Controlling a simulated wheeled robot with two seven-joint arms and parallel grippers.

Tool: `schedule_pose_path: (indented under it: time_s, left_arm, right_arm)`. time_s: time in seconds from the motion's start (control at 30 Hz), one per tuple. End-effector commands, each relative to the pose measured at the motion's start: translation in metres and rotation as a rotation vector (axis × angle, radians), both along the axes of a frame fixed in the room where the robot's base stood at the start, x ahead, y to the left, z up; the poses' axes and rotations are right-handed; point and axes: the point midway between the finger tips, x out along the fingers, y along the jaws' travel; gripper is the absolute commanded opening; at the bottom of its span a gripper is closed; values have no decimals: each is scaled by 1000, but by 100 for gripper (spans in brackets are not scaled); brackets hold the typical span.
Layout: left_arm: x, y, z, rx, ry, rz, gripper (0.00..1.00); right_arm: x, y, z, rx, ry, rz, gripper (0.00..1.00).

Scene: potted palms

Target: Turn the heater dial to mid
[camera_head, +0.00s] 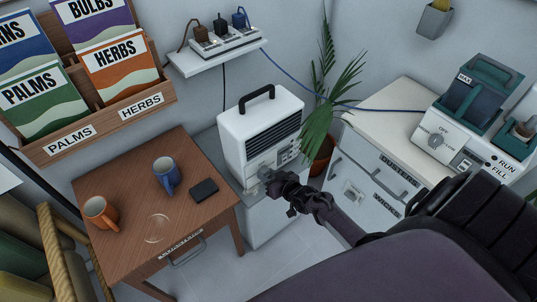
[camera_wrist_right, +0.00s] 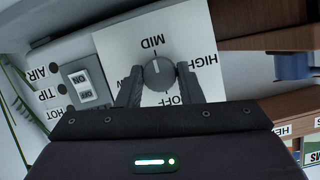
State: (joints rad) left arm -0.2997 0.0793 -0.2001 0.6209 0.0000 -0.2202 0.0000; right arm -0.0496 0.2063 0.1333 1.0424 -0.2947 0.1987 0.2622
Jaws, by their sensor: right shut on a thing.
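The heater (camera_head: 262,130) is a white box with a black handle and dark grille, standing on a grey cabinet beside the wooden table. Its grey round dial (camera_wrist_right: 158,73) shows in the right wrist view on a white plate marked MID, HIGH and OFF, seen upside down. A pale mark on the dial appears to point towards MID. My right gripper (camera_head: 266,176) reaches the heater's lower front. In the right wrist view its fingers (camera_wrist_right: 158,84) are either side of the dial, shut on it. My left gripper does not show.
A rocker switch (camera_wrist_right: 83,88) and AIR, TIP and HOT labels are beside the dial. A potted palm (camera_head: 325,100) stands close right of the heater.

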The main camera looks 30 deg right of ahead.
Motion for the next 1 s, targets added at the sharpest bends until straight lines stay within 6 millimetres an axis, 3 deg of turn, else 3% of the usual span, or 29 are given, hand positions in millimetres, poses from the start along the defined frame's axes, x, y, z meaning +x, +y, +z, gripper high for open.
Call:
schedule_pose_path:
  time_s: [0.4, 0.43, 0.57, 0.87, 1.0]
  left_arm:
    - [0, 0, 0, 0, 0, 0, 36]
    - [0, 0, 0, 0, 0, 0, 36]
    - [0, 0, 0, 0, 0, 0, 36]
    - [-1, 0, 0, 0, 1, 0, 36]
    - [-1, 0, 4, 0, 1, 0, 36]
  right_arm:
    - [0, 1, 0, 8, 1, 1, 10]
    - [0, 1, 0, 8, 1, 0, 36]
    - [0, 1, 0, 7, 1, 1, 53]
    - [-1, 0, 0, 5, 1, 0, 55]
    - [-13, -1, 5, 5, 3, 1, 55]
